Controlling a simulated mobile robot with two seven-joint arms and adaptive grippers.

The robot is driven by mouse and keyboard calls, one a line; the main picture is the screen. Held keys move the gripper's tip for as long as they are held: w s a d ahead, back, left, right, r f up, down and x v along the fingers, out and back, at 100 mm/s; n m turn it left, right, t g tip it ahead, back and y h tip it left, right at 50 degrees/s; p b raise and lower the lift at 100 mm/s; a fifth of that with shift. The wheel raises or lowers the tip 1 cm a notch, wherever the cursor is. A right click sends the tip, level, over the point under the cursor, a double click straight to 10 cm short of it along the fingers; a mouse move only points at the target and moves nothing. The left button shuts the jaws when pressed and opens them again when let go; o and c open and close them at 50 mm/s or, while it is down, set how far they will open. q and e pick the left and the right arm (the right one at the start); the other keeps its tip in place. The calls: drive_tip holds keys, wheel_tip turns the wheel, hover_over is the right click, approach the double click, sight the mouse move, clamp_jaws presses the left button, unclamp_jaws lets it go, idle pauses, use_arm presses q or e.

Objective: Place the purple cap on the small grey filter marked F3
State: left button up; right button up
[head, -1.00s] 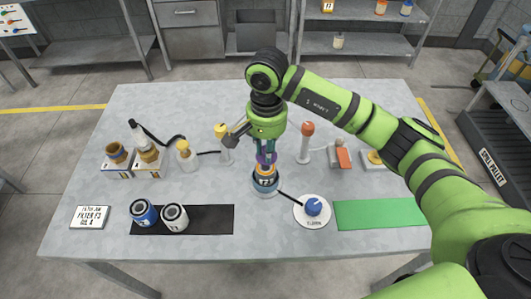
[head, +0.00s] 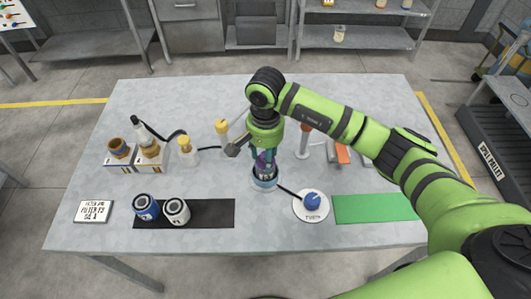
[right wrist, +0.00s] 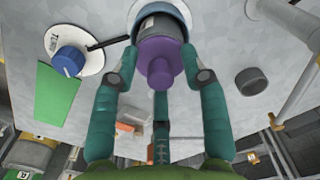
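The purple cap (head: 264,158) is between the fingers of my right gripper (head: 265,152), which is shut on it. In the right wrist view the cap (right wrist: 158,62) sits between the green fingertips (right wrist: 160,68), its narrow knob toward the camera. The dark grey filter (right wrist: 163,27) is directly beyond the cap, and the two look in line and touching; whether the cap is fully seated I cannot tell. The filter (head: 265,175) stands upright in a pale blue round holder (head: 264,185). Its top is hidden by the cap and fingers. My left gripper is not in view.
A white disc with a blue knob (head: 312,201) is right of the holder, joined by a dark rod. A green mat (head: 375,208) lies farther right. Blue (head: 145,207) and white (head: 177,210) filters stand on a black mat (head: 213,213). Several bottles stand at the left.

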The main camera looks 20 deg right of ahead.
drive_tip(key=shift+r, duration=0.1)
drive_tip(key=shift+r+p, duration=0.2)
drive_tip(key=shift+p, duration=0.15)
wheel_tip(320, 180, up, 12)
drive_tip(key=b, duration=0.4)
drive_tip(key=shift+f, duration=0.15)
